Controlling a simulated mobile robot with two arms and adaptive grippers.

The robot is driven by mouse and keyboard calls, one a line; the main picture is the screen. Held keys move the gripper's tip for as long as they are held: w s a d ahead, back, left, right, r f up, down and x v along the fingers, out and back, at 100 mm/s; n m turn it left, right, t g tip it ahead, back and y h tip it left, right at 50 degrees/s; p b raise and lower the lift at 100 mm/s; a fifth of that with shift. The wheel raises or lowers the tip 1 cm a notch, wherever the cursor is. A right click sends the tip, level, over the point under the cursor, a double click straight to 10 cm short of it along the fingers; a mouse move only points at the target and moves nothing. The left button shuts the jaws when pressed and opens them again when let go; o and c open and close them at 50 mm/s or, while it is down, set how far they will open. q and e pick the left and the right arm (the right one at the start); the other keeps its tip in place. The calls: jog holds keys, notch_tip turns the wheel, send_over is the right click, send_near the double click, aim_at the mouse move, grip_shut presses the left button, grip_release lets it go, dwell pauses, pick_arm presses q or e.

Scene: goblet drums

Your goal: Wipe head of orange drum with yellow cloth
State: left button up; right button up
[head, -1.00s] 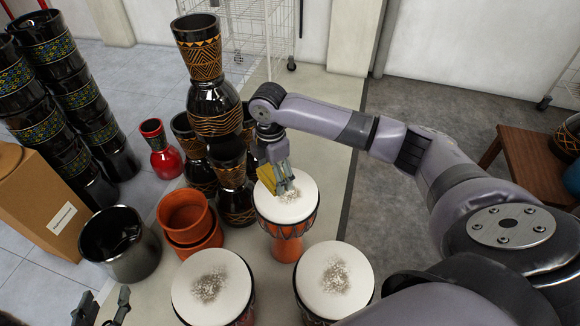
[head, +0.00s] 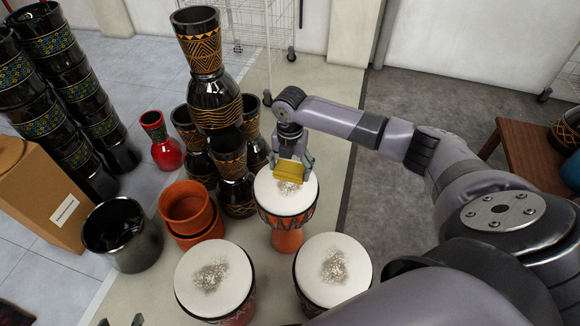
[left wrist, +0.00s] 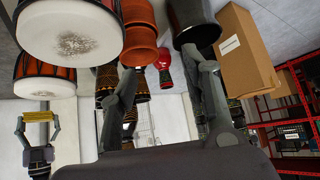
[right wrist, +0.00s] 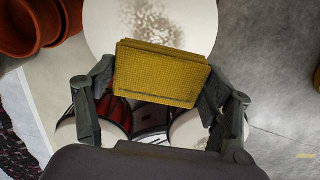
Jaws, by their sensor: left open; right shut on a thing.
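The orange drum (head: 287,238) stands with its white head (head: 280,205) up, and a grey-brown smudge marks the head. My right gripper (head: 292,166) is shut on the yellow cloth (head: 290,173), a block-like pad. It holds the cloth over the far part of the head. In the left wrist view, a gap shows between the cloth (left wrist: 38,116) and the drum head (left wrist: 45,89). In the right wrist view, the cloth (right wrist: 160,75) sits between both fingers, with the smudge beyond it. My left gripper (left wrist: 165,75) is open and empty, with only its tips at the head view's bottom edge.
Two more smudged drums, left (head: 215,280) and right (head: 333,272), stand in front. Orange pots (head: 187,208), a black pot (head: 122,235) and stacked black drums (head: 215,105) stand left of the orange drum. A cardboard box (head: 45,195) is farther left.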

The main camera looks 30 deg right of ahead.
aim_at(290, 189)
jog(key=shift+f+b, duration=0.7)
pick_arm(q)
jog(key=w+d+r+t+h+b, duration=0.15)
jog(key=w+d+r+t, duration=0.25)
jog(key=w+r+t, duration=0.5)
pick_arm(e)
jog(key=shift+f, duration=0.55)
jog(key=shift+f+b, duration=1.2)
jog(key=shift+b, duration=0.1)
pick_arm(q)
notch_tip(290, 189, up, 14)
jog(key=s+d+t+h, duration=0.1)
jog(key=s+t+h, duration=0.1)
jog(key=t, duration=0.4)
jog(key=shift+s+m+t+h, duration=0.3)
jog(key=shift+s+m+h, duration=0.1)
jog(key=shift+h, duration=0.45)
pick_arm(e)
jog(key=shift+f, duration=0.1)
pick_arm(q)
jog(key=shift+r, duration=0.15)
pick_arm(e)
jog(key=shift+f, duration=0.3)
pick_arm(q)
jog(key=shift+s+r+t, duration=0.3)
jog(key=shift+t, duration=0.1)
pick_arm(e)
jog(key=shift+f, duration=0.4)
